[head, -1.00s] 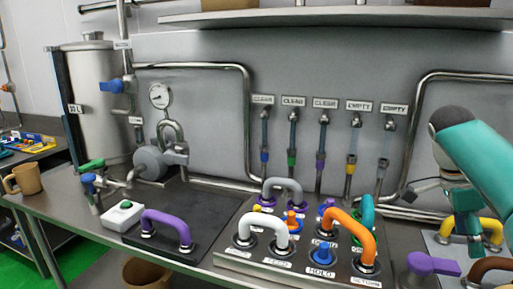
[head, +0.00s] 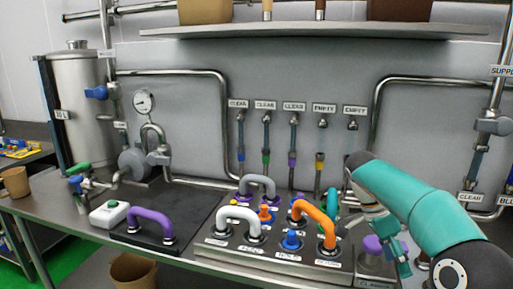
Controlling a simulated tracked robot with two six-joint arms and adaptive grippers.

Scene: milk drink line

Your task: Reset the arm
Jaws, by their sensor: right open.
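My right arm, teal and black, comes in from the right edge in the head view. My left gripper is not in view.
The panel carries a white U-bend (head: 240,218), an orange U-bend (head: 316,216) and a blue knob (head: 291,240). A steel tank (head: 80,110) stands behind. A shelf (head: 310,31) hangs above.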

